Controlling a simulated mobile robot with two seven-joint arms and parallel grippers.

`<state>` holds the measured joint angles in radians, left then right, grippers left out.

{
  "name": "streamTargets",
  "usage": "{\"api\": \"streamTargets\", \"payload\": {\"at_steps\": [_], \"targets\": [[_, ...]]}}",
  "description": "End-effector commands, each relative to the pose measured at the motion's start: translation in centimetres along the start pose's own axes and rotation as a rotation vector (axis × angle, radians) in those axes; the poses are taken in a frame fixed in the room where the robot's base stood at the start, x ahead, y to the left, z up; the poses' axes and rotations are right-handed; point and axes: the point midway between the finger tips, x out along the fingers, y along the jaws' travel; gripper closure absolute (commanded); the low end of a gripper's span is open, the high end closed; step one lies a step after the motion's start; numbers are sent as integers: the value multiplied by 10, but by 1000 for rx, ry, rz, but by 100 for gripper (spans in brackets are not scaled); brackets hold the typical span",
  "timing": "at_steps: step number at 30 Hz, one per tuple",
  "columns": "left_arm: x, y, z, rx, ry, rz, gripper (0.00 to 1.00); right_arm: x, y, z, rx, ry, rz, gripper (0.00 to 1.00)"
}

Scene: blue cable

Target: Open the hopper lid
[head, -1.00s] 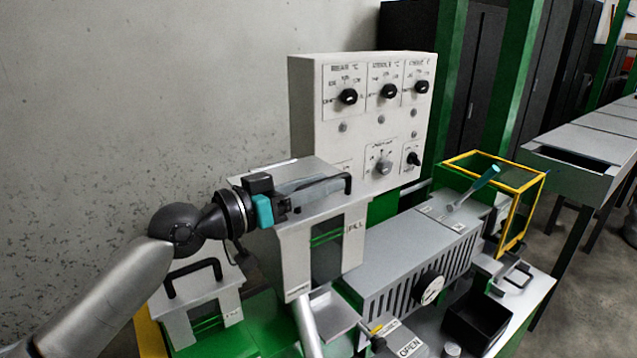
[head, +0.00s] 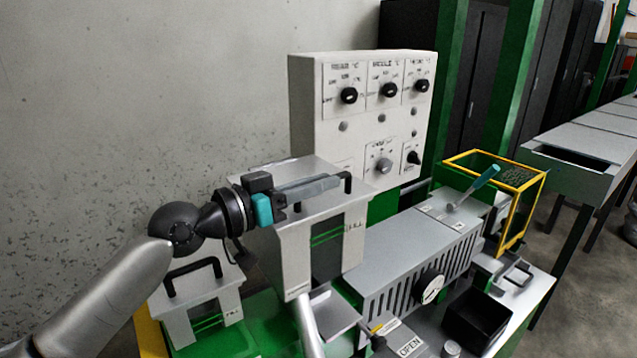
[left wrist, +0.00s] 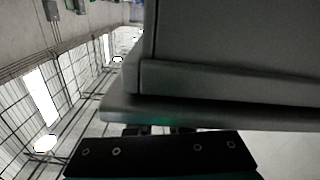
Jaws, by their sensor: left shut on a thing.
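The hopper (head: 297,262) is the taller light-grey box with a green window strip and a small label. Its flat grey lid (head: 312,170) lies on top and looks closed. A black arched handle (head: 347,183) stands on the lid, its right post in sight. My left gripper (head: 310,189), with black and teal parts, reaches in from the left over the lid, shut on the handle; its grey fingers cover most of the bar. In the left wrist view a large grey surface (left wrist: 230,85), probably the lid, fills the upper right above the dark gripper body. My right gripper is out of view.
A lower box (head: 205,290) with its own black handle stands at the left under my arm. A control panel (head: 362,120) with knobs rises behind the hopper. A grey vented barrel housing (head: 410,255), a yellow-framed guard (head: 515,200) and a black bin (head: 478,322) are at the right.

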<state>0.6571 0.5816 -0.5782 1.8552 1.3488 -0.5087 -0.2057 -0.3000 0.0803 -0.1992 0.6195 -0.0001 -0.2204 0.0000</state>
Motion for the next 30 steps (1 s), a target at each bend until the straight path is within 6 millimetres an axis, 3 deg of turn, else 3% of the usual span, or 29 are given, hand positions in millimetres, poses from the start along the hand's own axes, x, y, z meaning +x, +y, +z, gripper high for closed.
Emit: {"api": "streamTargets", "payload": {"at_steps": [22,30], "targets": [[0,0,0,-5,-2,1,100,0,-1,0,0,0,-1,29],[0,0,-16,-70,0,1,100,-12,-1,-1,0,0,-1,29]]}}
